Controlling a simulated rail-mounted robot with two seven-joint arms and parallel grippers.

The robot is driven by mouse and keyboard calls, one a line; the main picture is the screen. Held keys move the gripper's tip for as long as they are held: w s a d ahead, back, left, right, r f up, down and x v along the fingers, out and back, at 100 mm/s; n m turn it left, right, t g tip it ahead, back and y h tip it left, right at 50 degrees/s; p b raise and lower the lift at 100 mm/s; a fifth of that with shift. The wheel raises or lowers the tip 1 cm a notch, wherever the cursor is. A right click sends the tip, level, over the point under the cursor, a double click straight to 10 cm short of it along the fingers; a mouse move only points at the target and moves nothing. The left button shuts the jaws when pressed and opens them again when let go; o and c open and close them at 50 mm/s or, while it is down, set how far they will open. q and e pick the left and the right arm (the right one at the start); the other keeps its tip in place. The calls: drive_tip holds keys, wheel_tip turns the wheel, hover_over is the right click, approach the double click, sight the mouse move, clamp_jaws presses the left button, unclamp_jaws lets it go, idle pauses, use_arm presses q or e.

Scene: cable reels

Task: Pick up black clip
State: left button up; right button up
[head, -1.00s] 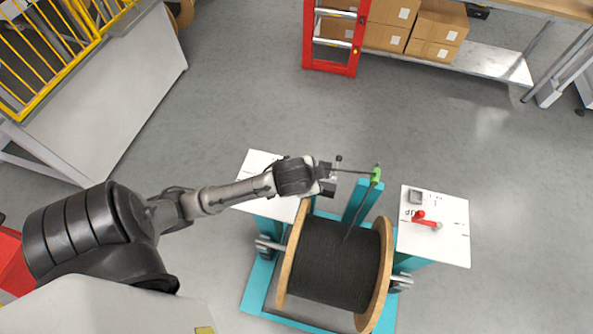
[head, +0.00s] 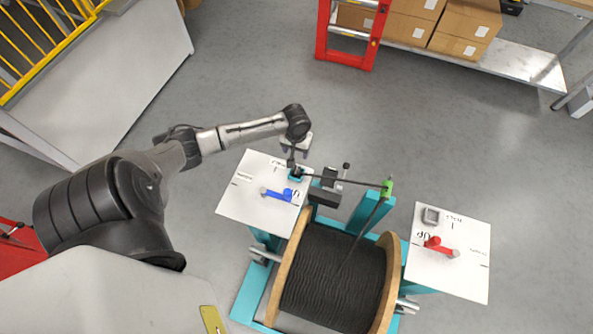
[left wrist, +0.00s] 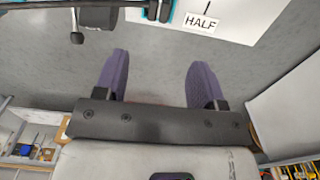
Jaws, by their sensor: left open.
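A black clip-like block (head: 325,196) sits at the back of the reel stand, beside the left white panel, with a ball-ended lever above it. I take this for the black clip; its details are too small to be sure. In the left wrist view its dark parts (left wrist: 95,16) seem to be at the top left edge. My left gripper (head: 296,152) hangs behind the left panel, up and left of the block and apart from it. Its purple fingers (left wrist: 158,80) are wide open with nothing between them. My right gripper is not in view.
A reel of black cable (head: 335,270) stands on a teal stand. Cable runs through a green clip (head: 387,188) to a teal holder (head: 297,174). The left panel (head: 240,205) bears a blue lever (head: 278,195); the right panel (head: 470,270) bears a red lever (head: 438,247).

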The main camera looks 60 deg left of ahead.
use_arm(q)
drive_tip(key=b, duration=0.2)
hover_over(296, 168)
wheel_tip(296, 168, down, 6)
drive_tip(key=shift+f, duration=0.1)
drive_tip(key=shift+w+a+f, duration=0.1)
drive_tip(key=shift+f, duration=0.5)
drive_tip(key=f+b, duration=0.1)
drive_tip(key=f, duration=0.1)
drive_tip(key=f+b, duration=0.1)
drive_tip(key=f, duration=0.1)
drive_tip(key=shift+d+f, duration=0.2)
drive_tip(key=shift+f, duration=0.45)
drive_tip(key=shift+c, duration=0.3)
drive_tip(key=c, duration=1)
drive_tip(key=shift+o, duration=0.2)
drive_tip(key=shift+r, duration=0.2)
